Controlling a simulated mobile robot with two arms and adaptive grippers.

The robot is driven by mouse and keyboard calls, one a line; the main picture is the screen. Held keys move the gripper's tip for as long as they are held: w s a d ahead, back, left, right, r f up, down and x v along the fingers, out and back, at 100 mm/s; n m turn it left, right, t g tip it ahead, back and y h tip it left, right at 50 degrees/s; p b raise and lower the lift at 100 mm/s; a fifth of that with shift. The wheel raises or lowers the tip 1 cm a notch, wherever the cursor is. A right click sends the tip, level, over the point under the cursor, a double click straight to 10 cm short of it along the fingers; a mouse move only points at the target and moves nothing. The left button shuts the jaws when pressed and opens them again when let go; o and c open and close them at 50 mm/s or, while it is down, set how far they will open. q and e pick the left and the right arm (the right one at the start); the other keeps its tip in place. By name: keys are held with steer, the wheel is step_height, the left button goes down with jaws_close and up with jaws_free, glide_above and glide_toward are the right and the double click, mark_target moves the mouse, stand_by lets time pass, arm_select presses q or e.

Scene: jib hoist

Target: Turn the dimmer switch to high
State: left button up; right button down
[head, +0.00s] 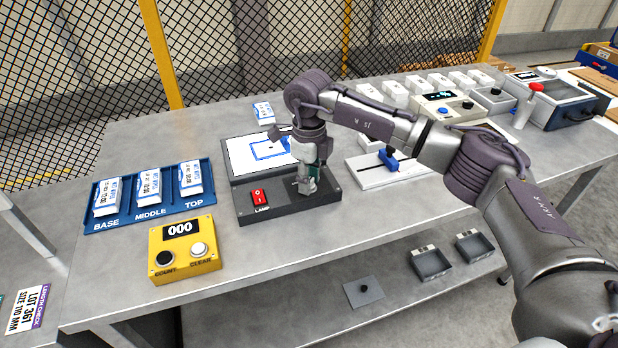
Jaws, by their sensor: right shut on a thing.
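A dark control box (262,210) lies flat on the bench, with a lit white panel (245,155) behind it. A red rocker switch (258,196) labelled LAMP is on the box's left part. My right gripper (307,188) points down onto the box's right part and is shut at the place of the dimmer knob. The fingers hide the knob, so its setting cannot be read. My left gripper is not in view.
A blue tray (150,213) marked BASE, MIDDLE, TOP holds white packs to the left. A yellow counter (184,249) reading 000 stands in front. A white slider fixture (375,176), a scale and a lidded case (552,103) are to the right.

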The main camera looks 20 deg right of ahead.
steer(key=shift+r, duration=0.1)
steer(key=c, duration=0.8)
jaws_free()
steer(key=shift+o, duration=0.2)
step_height(320, 180, up, 12)
